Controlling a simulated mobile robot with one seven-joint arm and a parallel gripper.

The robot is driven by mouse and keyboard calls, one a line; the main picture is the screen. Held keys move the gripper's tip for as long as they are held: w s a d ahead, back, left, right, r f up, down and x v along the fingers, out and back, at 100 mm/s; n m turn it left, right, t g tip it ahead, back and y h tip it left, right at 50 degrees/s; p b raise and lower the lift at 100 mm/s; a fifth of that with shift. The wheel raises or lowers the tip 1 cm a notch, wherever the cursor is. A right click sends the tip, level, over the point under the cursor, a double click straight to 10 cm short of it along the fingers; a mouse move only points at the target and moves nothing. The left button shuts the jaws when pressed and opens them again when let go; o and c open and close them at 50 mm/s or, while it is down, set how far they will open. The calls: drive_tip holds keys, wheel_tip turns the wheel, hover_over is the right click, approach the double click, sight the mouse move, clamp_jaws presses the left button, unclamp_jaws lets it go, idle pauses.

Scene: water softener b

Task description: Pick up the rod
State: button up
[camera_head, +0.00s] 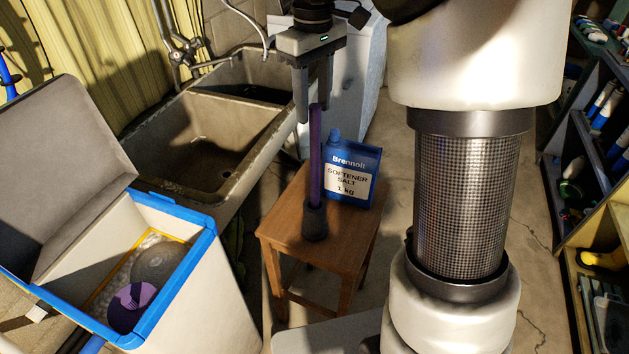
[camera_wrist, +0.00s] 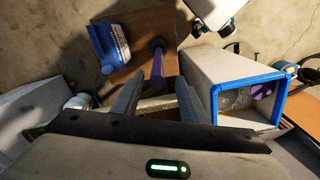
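The purple rod (camera_head: 315,160) stands upright in a dark grey round base (camera_head: 314,222) on a small wooden stool (camera_head: 285,232). My gripper (camera_head: 315,110) points down at the rod's upper end. Its two fingers are apart, and the rod's top shows between or just beside the tips. In the wrist view the rod (camera_wrist: 157,68) reaches up between the spread fingers of my gripper (camera_wrist: 158,82), with gaps on both sides. I cannot tell how deep it sits between them.
A blue softener salt container (camera_head: 350,174) stands on the stool close behind the rod. A double stone sink (camera_head: 205,140) is behind left. An open blue-rimmed bin (camera_head: 185,268) holds a purple-and-grey item at front left. Shelves (camera_head: 600,150) line the right side.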

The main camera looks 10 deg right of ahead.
sight(315, 138)
wheel_tip(315, 138, down, 10)
drive_tip(key=shift+w+d+r+b, duration=0.15)
drive_tip(key=shift+r+b, duration=0.1)
drive_tip(key=shift+b, duration=0.15)
clamp_jaws()
